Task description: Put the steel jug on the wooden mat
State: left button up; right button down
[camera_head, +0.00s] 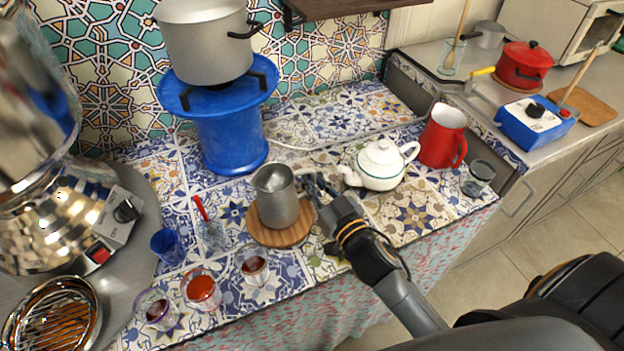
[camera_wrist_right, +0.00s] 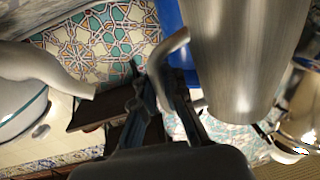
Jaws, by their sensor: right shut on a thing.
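The steel jug (camera_head: 277,198) is upright over the round wooden mat (camera_head: 258,235), its base within the mat's outline. I cannot tell for sure whether it rests on the mat or hangs just above it. My right gripper (camera_head: 318,188) comes from the right and is shut on the jug's handle. In the right wrist view, the jug (camera_wrist_right: 235,60) fills the upper right, and my right gripper's fingers (camera_wrist_right: 160,95) are at its handle (camera_wrist_right: 163,62). My left gripper is out of view.
A white teapot (camera_head: 380,165) stands right of my gripper, with a red jug (camera_head: 440,138) beyond. Tea glasses (camera_head: 202,288) stand in front of the mat, and a blue cup (camera_head: 167,246) to its left. A blue burner stand (camera_head: 232,140) with a pot (camera_head: 205,45) is behind.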

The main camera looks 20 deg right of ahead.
jog(key=c, duration=1.4)
grip_release()
jog(key=shift+s+f, duration=0.15)
jog(key=shift+f, duration=0.75)
jog(key=shift+r, duration=0.1)
jog(key=shift+r+p, duration=0.45)
jog(key=shift+s+d+r+b, duration=0.1)
jog(key=shift+s+d+b, duration=0.2)
jog(key=shift+s, duration=1.6)
jog(key=shift+s+d+r+b, duration=0.15)
jog(key=shift+s+d+b, duration=0.15)
jog(key=shift+s, duration=1.6)
jog(key=shift+s+d+r+b, duration=0.1)
jog(key=shift+s+d+b, duration=0.2)
jog(key=shift+s, duration=1.6)
